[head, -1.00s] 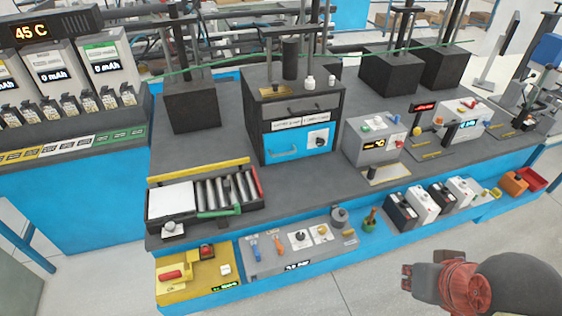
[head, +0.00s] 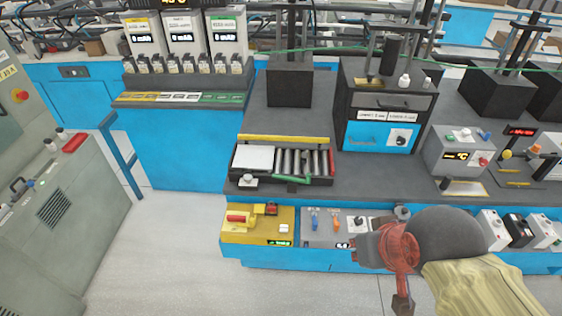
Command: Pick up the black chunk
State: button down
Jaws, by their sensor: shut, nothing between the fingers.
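No loose object is clearly recognisable as the black chunk. Large black blocks stand on the grey bench top, one at the back left (head: 290,88) and one further right (head: 497,92). A black box among white ones (head: 519,229) sits on the bench's front ledge at the right. I cannot tell whether any of these is the chunk. My gripper (head: 364,251), dark with a reddish wrist, is shut and empty. It appears in front of the blue bench front and covers part of the ledge.
A yellow unit (head: 258,235) and a grey tool panel (head: 322,240) sit on the front ledge. A roller tray (head: 240,182) and a blue-fronted oven (head: 380,137) stand on the bench. A grey-green cabinet (head: 65,205) is at left. The floor (head: 165,250) between is clear.

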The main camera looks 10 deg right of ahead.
aim_at(304, 156)
jog(key=i+j+z, duration=0.2)
jog(key=z, duration=0.25)
jog(key=i+j+z, duration=0.15)
jog(key=z, duration=0.3)
jog(key=i+j+z, duration=0.1)
jog(key=j+z, duration=0.35)
